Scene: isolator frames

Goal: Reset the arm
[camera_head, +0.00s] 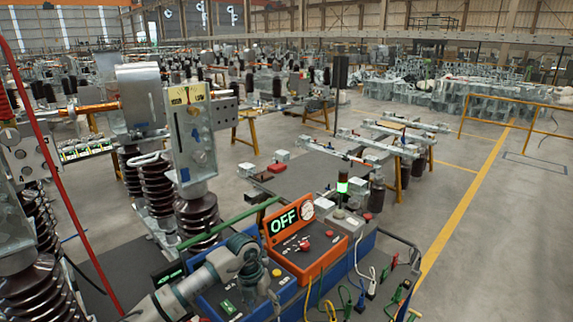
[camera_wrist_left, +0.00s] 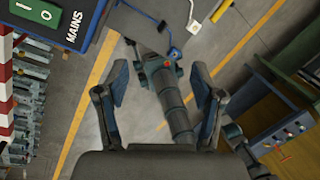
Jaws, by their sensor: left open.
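My left arm comes in from the lower left in the head view, grey and bent at a rounded joint. Its gripper (camera_head: 252,284) is small and partly unclear there, in front of the blue test console (camera_head: 226,300). In the left wrist view the two dark fingers of my left gripper (camera_wrist_left: 160,78) stand wide apart. Nothing is held between them. A grey jointed link shows behind the gap. My right gripper is in neither view.
An orange control box (camera_head: 290,262) reading "OFF" stands on the console, with cables to its right. Brown ribbed insulators (camera_head: 198,216) and a red pole (camera_head: 62,180) stand at the left. A panel marked "MAINS" (camera_wrist_left: 58,22) shows in the wrist view. Open floor (camera_head: 480,240) lies right.

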